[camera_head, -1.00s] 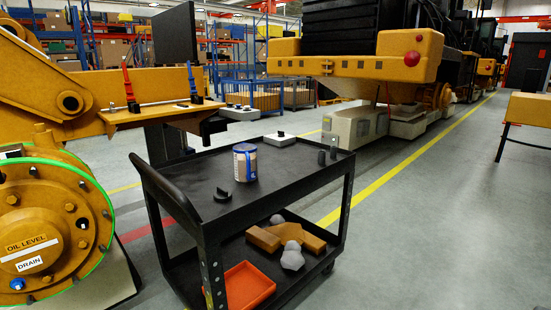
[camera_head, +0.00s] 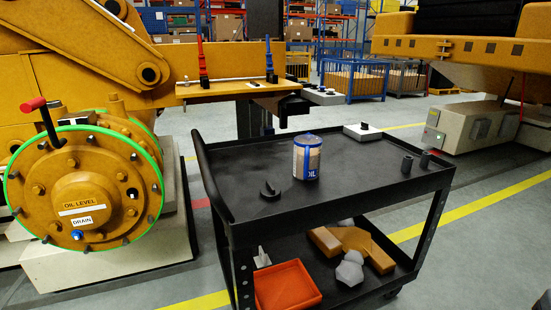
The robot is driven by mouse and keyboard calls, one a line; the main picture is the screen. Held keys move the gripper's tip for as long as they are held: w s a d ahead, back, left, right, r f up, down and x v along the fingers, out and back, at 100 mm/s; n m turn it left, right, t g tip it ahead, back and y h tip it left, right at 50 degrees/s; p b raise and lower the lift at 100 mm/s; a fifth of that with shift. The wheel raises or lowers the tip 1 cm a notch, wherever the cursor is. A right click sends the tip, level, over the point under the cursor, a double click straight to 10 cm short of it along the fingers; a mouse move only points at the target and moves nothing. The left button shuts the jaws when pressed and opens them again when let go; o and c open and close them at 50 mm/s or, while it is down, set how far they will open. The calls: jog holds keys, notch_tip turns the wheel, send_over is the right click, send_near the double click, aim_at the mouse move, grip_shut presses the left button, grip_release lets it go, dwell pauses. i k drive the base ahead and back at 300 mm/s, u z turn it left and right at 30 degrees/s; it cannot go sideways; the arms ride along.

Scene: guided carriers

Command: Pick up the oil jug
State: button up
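The oil jug (camera_head: 307,158) is a small upright container with a blue lid, a blue label and pale contents. It stands on the top shelf of the black cart (camera_head: 365,190), near the middle. The front and sides of the jug are clear of other things. My gripper is not in view.
A black clip-like part (camera_head: 270,190) lies left of the jug. A white box (camera_head: 362,132) and two dark cylinders (camera_head: 415,163) are to its right. The lower shelf holds an orange tray (camera_head: 287,287) and orange-brown pieces (camera_head: 370,247). A yellow machine hub (camera_head: 85,190) stands at left.

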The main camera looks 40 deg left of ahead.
aim_at(308, 146)
jog(key=u, duration=0.8)
jog(key=i, duration=0.8)
jog(key=u, duration=0.75)
jog(key=i, duration=0.5)
